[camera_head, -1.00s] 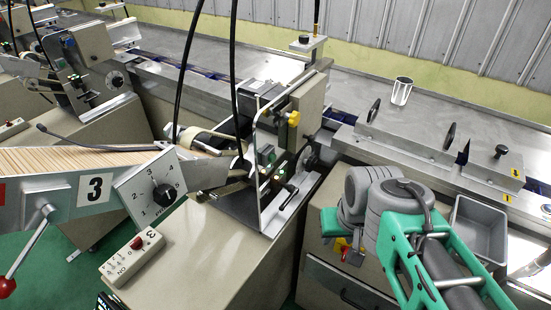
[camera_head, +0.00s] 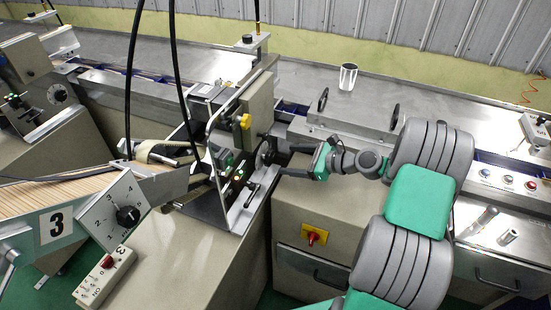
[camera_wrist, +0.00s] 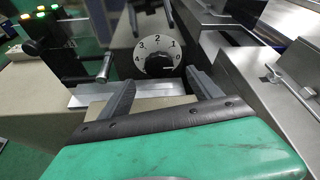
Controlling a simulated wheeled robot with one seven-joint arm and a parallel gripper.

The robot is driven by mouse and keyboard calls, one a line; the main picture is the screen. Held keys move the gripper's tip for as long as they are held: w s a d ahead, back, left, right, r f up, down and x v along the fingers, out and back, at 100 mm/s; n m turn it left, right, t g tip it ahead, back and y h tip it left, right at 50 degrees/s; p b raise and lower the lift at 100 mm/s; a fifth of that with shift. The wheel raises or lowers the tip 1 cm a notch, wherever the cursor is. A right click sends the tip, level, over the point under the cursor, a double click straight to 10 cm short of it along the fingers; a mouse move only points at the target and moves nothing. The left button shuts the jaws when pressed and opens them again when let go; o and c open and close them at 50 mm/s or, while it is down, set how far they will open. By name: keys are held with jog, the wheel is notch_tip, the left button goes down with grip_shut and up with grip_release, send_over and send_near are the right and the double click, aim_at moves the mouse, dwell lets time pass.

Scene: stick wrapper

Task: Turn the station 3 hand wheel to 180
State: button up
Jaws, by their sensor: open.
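A station 3 knob panel (camera_head: 112,210) and a switch box (camera_head: 104,277) stand at the left. A cabinet with a red-and-yellow switch (camera_head: 315,236) lies below my arm. Black cables hang in front of station 3.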

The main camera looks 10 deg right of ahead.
aim_at(271, 159)
jog(key=x, duration=0.7)
jog(key=shift+s+p, duration=0.1)
jog(key=shift+p, duration=0.3)
